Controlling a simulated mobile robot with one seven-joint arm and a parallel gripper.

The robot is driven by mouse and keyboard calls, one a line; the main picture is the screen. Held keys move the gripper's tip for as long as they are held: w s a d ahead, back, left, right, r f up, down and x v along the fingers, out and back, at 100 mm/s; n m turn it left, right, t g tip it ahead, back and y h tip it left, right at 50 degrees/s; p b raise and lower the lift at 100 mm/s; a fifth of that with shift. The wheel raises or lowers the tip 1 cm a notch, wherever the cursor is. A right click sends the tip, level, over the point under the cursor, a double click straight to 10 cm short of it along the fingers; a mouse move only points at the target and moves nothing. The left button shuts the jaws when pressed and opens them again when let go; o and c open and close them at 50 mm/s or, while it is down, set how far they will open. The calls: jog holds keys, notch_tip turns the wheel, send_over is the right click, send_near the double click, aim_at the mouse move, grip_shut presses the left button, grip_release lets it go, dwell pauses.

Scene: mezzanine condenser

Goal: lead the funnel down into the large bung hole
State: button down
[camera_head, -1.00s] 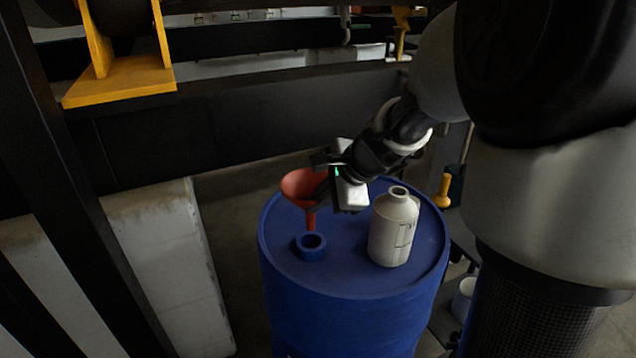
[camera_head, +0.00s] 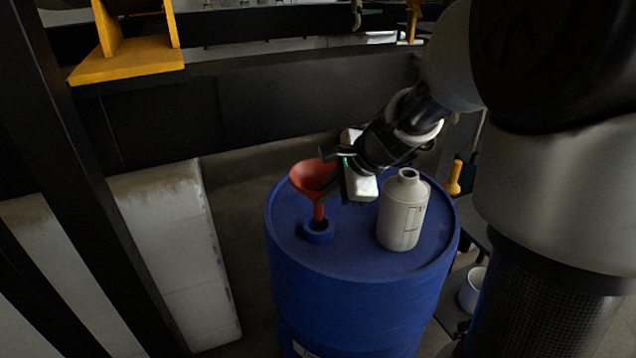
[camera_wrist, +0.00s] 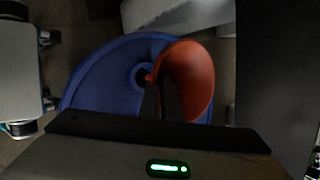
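The red funnel (camera_head: 311,178) is upright above the blue drum (camera_head: 345,262), its bowl on top and its spout pointing down. My gripper (camera_head: 328,188) is shut on the funnel at its bowl side. The large bung hole (camera_head: 318,231) is a raised blue collar on the drum top. In the head view the spout tip overlaps the collar opening; I cannot tell whether it is inside. In the wrist view the funnel (camera_wrist: 188,80) hides part of the bung hole (camera_wrist: 142,76), and the dark fingers reach toward the funnel.
A whitish bottle (camera_head: 403,210) with an open neck stands on the drum, right of my gripper. A dark beam (camera_head: 240,110) runs behind the drum. A yellow-handled item (camera_head: 454,178) and a white bucket (camera_head: 472,290) are to the right.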

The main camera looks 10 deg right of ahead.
jog(key=shift+f+b, duration=3.7)
jog(key=shift+f, duration=0.55)
jog(key=c, duration=1.9)
grip_release()
jog(key=shift+p+v, duration=5.4)
jog(key=shift+v, duration=3.35)
jog(key=shift+a+r, duration=0.1)
